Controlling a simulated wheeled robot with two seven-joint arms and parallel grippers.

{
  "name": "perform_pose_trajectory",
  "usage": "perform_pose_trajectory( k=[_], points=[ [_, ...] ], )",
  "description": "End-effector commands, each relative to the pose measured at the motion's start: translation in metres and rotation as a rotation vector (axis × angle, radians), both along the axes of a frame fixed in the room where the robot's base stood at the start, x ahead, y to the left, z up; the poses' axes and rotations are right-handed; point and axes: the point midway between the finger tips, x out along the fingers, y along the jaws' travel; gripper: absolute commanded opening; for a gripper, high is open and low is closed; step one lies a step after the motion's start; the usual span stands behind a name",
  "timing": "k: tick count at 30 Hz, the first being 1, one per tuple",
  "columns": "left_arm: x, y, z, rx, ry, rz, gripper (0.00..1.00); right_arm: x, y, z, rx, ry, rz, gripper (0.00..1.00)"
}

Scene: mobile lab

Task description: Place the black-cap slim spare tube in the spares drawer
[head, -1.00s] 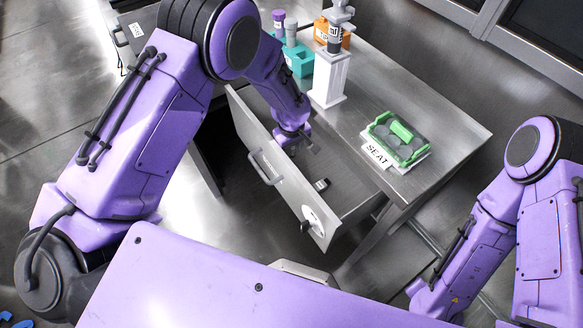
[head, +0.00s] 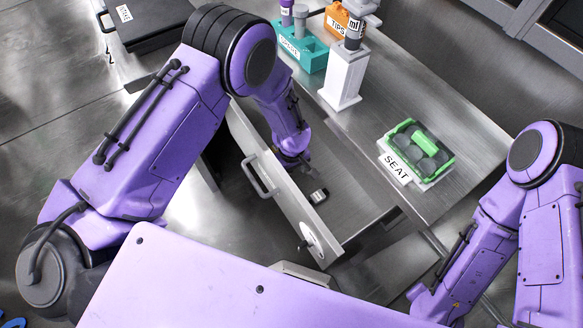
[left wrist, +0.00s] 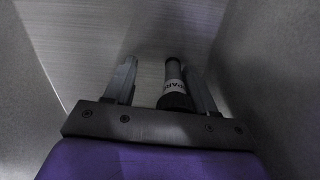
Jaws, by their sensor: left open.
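The slim spare tube (left wrist: 174,84), dark with a white label band, shows between my left fingers in the left wrist view, nearer the right finger. My left gripper (left wrist: 160,72) is open, with grey drawer walls on both sides. In the head view, my left gripper (head: 306,168) is low inside the open spares drawer (head: 290,203). A small black-and-white object (head: 320,196) lies on the drawer floor just in front of it; I cannot tell whether it is the same tube. My right gripper is out of view.
On the bench stand a teal rack (head: 300,50) with tubes, an orange tips box (head: 345,20) and a white stand (head: 343,78). A green-framed holder (head: 420,150) sits by a SEAT label (head: 397,168). A black case (head: 150,22) lies back left.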

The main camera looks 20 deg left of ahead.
Motion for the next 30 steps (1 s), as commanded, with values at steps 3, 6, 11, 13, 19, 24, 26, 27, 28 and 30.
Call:
perform_pose_trajectory(
  k=[3, 6, 11, 13, 19, 24, 26, 27, 28, 30],
  points=[
    [0.001, -0.004, 0.012, 0.006, -0.004, -0.001, 0.55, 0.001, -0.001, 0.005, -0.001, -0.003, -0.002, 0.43],
    [0.002, -0.004, 0.031, 0.009, -0.005, -0.001, 0.55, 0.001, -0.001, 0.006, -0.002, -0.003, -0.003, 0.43],
    [0.002, -0.002, 0.075, 0.007, -0.007, 0.003, 0.55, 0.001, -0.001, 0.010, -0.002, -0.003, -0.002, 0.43],
    [0.001, -0.002, 0.092, 0.008, -0.006, 0.004, 0.55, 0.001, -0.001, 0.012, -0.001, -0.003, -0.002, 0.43],
    [0.000, -0.002, 0.124, 0.006, -0.003, 0.004, 0.55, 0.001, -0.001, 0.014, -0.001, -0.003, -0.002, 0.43],
    [-0.001, -0.001, 0.130, 0.007, 0.000, 0.004, 0.55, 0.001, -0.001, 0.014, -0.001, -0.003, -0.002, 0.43],
    [-0.001, -0.001, 0.130, 0.007, 0.000, 0.004, 0.55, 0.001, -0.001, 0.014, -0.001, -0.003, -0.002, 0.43],
    [-0.001, -0.001, 0.130, 0.006, 0.000, 0.004, 0.55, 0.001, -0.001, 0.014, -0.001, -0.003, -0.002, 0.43],
    [-0.001, -0.001, 0.130, 0.006, 0.000, 0.004, 0.55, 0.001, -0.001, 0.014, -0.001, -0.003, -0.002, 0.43],
    [-0.001, -0.001, 0.130, 0.006, 0.000, 0.004, 0.55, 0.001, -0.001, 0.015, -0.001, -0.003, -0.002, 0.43]
  ],
)
